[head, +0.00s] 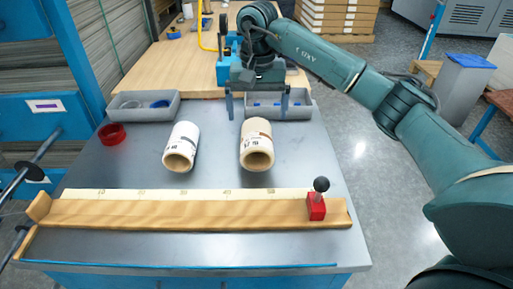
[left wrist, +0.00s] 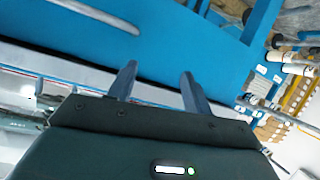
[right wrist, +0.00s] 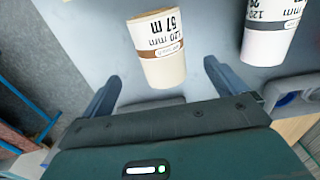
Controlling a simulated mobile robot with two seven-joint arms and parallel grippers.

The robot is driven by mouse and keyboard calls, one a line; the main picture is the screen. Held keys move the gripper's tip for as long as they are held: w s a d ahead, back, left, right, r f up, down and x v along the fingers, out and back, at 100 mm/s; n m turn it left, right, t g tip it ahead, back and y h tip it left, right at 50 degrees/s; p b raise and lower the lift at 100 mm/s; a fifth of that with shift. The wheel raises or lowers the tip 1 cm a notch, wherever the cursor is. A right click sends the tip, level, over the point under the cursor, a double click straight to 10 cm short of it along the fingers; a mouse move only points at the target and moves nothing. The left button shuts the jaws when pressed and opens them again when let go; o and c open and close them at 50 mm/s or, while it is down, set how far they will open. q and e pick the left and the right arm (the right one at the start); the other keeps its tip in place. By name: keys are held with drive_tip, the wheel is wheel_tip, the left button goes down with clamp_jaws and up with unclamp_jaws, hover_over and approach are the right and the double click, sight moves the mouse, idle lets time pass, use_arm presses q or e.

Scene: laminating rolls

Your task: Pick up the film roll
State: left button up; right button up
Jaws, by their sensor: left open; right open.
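A cream film roll (head: 256,144) with a brown band lies on the grey table, its open core facing the front. It also shows in the right wrist view (right wrist: 163,68), where its label reads 120 mm and 57 m. A white film roll (head: 182,147) with a dark grey band lies to its left, and it shows in the right wrist view (right wrist: 268,32) too. My right gripper (head: 257,105) is open and empty, just behind the cream roll. In its wrist view the roll lies ahead of the spread fingers. My left gripper (left wrist: 158,70) is open and empty near a blue panel.
A wooden board (head: 190,212) with a marked scale runs along the table's front, with a red block and black knob (head: 317,206) at its right end. Grey bins (head: 130,115) (head: 302,113) stand behind the rolls. A red ring (head: 112,134) lies at left.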

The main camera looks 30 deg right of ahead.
sight(257, 145)
wheel_tip(257, 145, down, 11)
idle(0.5)
drive_tip(key=c, duration=1.2)
